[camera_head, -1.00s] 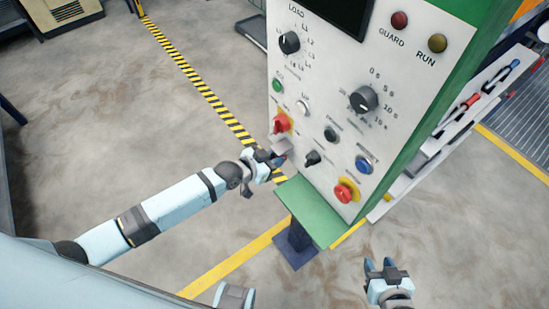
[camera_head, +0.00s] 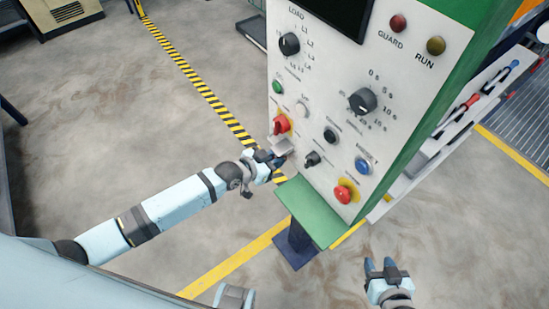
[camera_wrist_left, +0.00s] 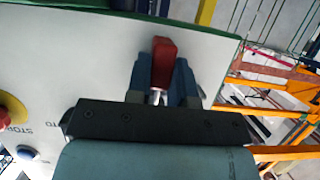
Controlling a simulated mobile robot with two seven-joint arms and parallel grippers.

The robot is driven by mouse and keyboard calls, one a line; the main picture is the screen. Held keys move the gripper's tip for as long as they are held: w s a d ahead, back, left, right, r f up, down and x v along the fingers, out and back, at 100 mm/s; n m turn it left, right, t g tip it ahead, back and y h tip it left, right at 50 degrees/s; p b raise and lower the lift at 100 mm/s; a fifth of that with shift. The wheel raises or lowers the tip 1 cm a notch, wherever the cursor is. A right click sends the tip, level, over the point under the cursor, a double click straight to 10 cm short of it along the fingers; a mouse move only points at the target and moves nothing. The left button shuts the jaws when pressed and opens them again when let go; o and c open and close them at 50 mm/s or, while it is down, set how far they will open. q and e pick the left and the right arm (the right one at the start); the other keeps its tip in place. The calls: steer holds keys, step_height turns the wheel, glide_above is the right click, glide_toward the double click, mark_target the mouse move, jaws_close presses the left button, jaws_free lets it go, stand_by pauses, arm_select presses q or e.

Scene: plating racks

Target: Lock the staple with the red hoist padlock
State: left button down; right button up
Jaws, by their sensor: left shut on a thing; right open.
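My left gripper (camera_head: 276,157) is at the lower left edge of the control panel (camera_head: 318,112). In the left wrist view its fingers are shut on a red block-shaped body (camera_wrist_left: 163,62), which I take for the red hoist padlock, with a bit of bright metal between the fingers. My right gripper (camera_head: 382,268) is open and empty, low over the floor.
A green ledge (camera_head: 310,212) juts out under the panel. A red stop button on yellow (camera_head: 343,193) and several knobs are on its face. A rack with coloured tools (camera_head: 470,102) stands behind at the right.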

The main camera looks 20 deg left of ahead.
arm_select(q)
steer(key=c, duration=0.9)
jaws_free()
steer(key=v, duration=1.3)
steer(key=shift+s+a+r, duration=0.1)
steer(key=shift+s+a, duration=0.15)
steer(key=shift+s, duration=0.05)
steer(key=shift+d, duration=0.1)
steer(key=s+n+y+p, duration=0.1)
steer(key=s+p, duration=0.1)
steer(key=s, duration=0.2)
steer(key=s+d+n+y+p, duration=0.1)
steer(key=s+n+y+p, duration=0.1)
steer(key=s, duration=0.2)
steer(key=s+f+n+y+p, duration=0.1)
steer(key=s+y+p, duration=0.1)
steer(key=s, duration=0.2)
steer(key=shift+s+d+n, duration=0.1)
steer(key=shift+d+n, duration=0.1)
steer(key=shift+n, duration=0.1)
